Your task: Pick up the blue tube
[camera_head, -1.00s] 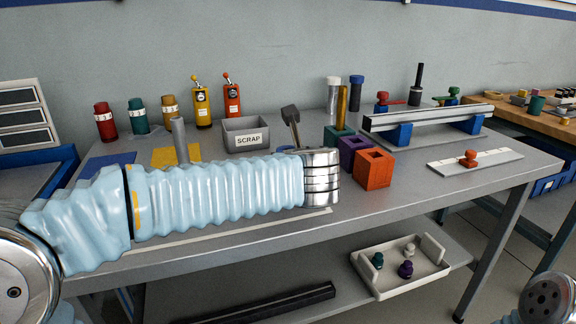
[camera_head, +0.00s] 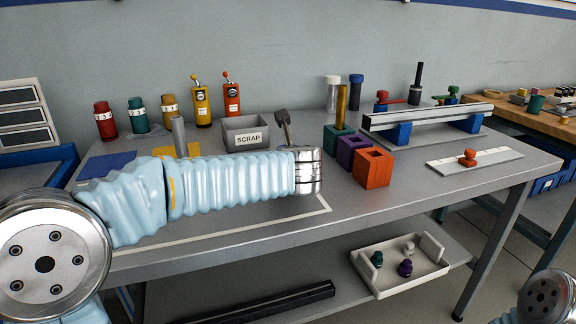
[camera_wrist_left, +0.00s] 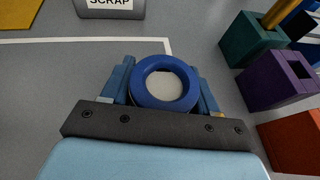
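In the left wrist view the blue tube (camera_wrist_left: 165,104) is seen end-on as a thick blue ring with a pale grey disc inside. It lies between the two blue fingers of my left gripper (camera_wrist_left: 163,80). The ring covers the fingers' inner edges, so I cannot tell whether they press on it or stand apart. In the head view my left arm comes in from the left over the table, and its wrist hides the fingers and this ring. My right gripper is out of view.
On the table (camera_head: 440,193), teal, purple (camera_head: 352,155) and orange (camera_head: 374,168) blocks stand right of my left wrist. The scrap bin (camera_head: 246,134) stands behind it. A blue-capped tube (camera_head: 356,92) stands farther back. A rail fixture (camera_head: 428,120) stands right.

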